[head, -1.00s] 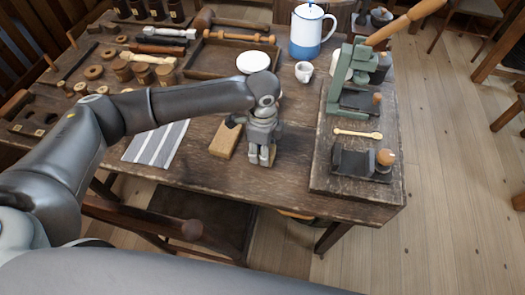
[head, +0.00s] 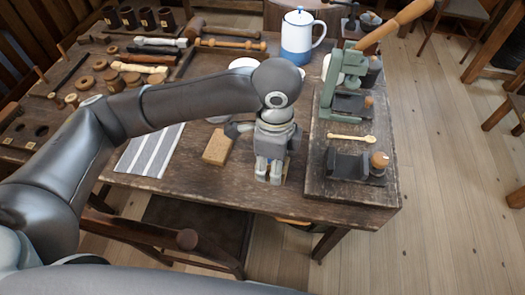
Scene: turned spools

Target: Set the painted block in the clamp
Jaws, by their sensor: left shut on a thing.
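My left gripper (head: 269,176) points down over the front of the bench, left of the board's edge. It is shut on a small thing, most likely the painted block. The fingers hide nearly all of it; only a little pale and blue shows between them. The clamp (head: 347,164) is a dark low vise with a round wooden knob, on the front of the raised board to the right of the gripper. Its jaw gap looks empty. My right gripper is not in view.
A tan block (head: 217,148) lies left of the gripper, near a striped cloth (head: 150,148). On the raised board (head: 325,190) are a wooden spoon (head: 350,138) and a green press (head: 338,78) with a long wooden handle. A blue-and-white pot (head: 297,38) stands behind.

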